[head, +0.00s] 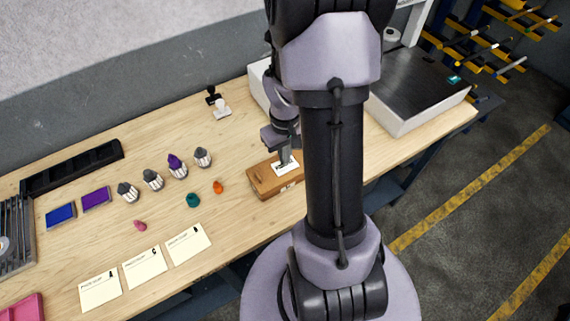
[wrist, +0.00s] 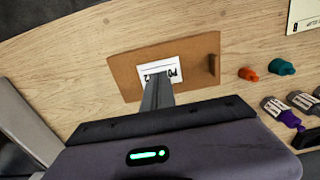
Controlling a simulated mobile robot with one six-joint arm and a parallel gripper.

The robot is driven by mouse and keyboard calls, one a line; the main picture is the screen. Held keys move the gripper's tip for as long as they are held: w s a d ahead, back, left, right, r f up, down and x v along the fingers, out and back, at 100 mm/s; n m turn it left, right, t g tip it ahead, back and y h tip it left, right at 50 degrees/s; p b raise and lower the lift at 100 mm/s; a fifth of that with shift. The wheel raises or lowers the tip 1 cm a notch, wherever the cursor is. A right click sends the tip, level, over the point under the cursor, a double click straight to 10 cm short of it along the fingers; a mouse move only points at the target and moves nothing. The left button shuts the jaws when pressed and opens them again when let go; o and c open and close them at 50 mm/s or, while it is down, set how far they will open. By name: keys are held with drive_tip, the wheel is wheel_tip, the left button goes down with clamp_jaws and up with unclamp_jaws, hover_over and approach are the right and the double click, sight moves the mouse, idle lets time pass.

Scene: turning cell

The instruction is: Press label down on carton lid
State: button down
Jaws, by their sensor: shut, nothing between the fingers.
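The carton (head: 262,184) is a small brown box on the wooden bench, beside my arm in the head view. Its brown lid (wrist: 198,50) faces up in the wrist view. A white label (head: 279,170) with black print lies on the lid; it also shows in the wrist view (wrist: 171,70). My gripper (head: 285,157) is shut and empty, pointing down over the label. In the wrist view the fingertips (wrist: 157,78) overlap the label's lower part and hide some of its print. I cannot tell whether they touch it.
An orange piece (head: 218,187) and a teal piece (head: 193,200) lie left of the carton. Several grey-capped bottles (head: 152,180) stand farther left. White cards (head: 188,243) lie along the front edge. A dark-topped box (head: 415,85) stands at right.

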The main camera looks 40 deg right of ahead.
drive_tip(key=shift+f+b, duration=0.8)
drive_tip(key=shift+f, duration=0.05)
idle(0.8)
wheel_tip(320, 180, up, 7)
drive_tip(key=p, duration=0.5)
drive_tip(key=shift+p, duration=0.3)
